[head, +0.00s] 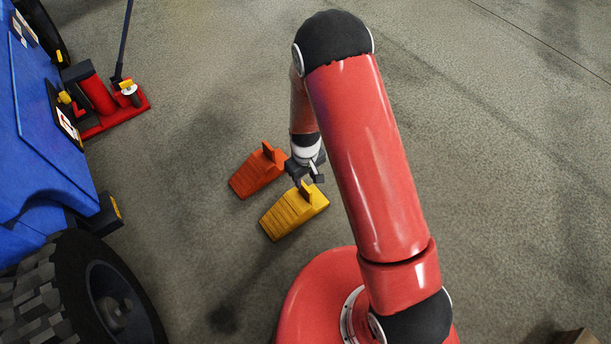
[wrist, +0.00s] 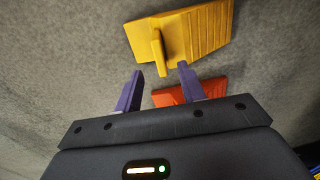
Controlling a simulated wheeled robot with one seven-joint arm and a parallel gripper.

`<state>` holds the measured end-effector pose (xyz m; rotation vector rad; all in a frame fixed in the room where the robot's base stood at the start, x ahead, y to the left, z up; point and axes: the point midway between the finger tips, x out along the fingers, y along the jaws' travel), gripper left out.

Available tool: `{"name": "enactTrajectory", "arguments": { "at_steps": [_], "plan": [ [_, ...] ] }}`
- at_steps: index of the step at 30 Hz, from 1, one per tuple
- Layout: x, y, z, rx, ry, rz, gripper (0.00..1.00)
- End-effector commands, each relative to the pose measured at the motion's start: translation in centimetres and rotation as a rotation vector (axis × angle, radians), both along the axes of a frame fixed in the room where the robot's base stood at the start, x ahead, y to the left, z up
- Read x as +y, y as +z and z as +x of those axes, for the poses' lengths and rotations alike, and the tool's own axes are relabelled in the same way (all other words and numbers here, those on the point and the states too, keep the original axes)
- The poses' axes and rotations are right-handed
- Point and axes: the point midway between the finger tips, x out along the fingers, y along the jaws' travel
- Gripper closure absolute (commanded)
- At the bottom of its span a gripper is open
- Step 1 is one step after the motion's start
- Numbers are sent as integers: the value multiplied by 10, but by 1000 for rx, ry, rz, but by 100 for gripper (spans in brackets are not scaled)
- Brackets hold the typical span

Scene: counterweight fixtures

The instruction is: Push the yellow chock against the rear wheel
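The yellow chock (head: 291,215) lies on the floor left of my arm, with an upright fin at its upper end. In the wrist view the yellow chock (wrist: 205,32) is just beyond my fingertips, its fin roughly in line with the gap between them. My gripper (head: 314,179) is over the fin end of the chock. The wrist view shows my gripper (wrist: 160,74) open, its fingers apart with nothing held. Contact with the fin cannot be told. A large black wheel (head: 108,298) of the blue vehicle stands at the lower left, apart from the chock.
An orange chock (head: 255,174) lies close beside the yellow one; it also shows near the right finger in the wrist view (wrist: 215,87). The blue vehicle (head: 45,140) fills the left edge. A red floor jack (head: 100,97) stands at upper left. Floor between chock and wheel is clear.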

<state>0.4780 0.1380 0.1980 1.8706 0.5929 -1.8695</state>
Motion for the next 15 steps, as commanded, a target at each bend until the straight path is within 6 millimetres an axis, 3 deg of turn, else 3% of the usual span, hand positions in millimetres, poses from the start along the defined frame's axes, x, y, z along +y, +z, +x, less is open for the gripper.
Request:
{"name": "enactTrajectory", "arguments": {
  "at_steps": [15],
  "plan": [
    [0, -53, 0, 1, -1, -1, 60]
  ]
}}
